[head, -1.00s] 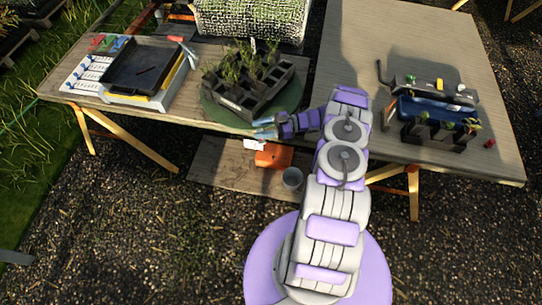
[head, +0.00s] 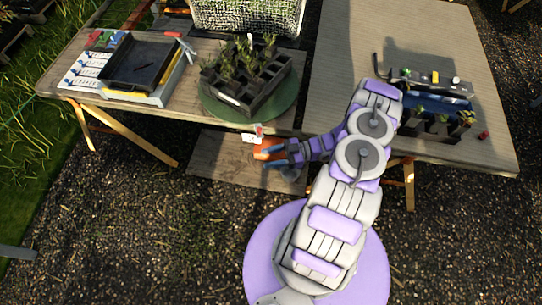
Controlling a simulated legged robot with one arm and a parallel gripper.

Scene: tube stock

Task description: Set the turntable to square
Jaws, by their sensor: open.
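The turntable (head: 283,105) is a dark green round disc on the left table, near its front edge. A black seedling tray (head: 262,97) with several green plants sits on it. The tray stands skewed to the table's front edge, one corner towards me, with a pale label on its front left side.
A black tray on a white box (head: 173,92) stands left of the turntable. A crate (head: 250,18) is behind it. The right table (head: 345,50) holds a blue bin with small pots. An orange object (head: 268,146) on a low board is partly hidden by my gripper.

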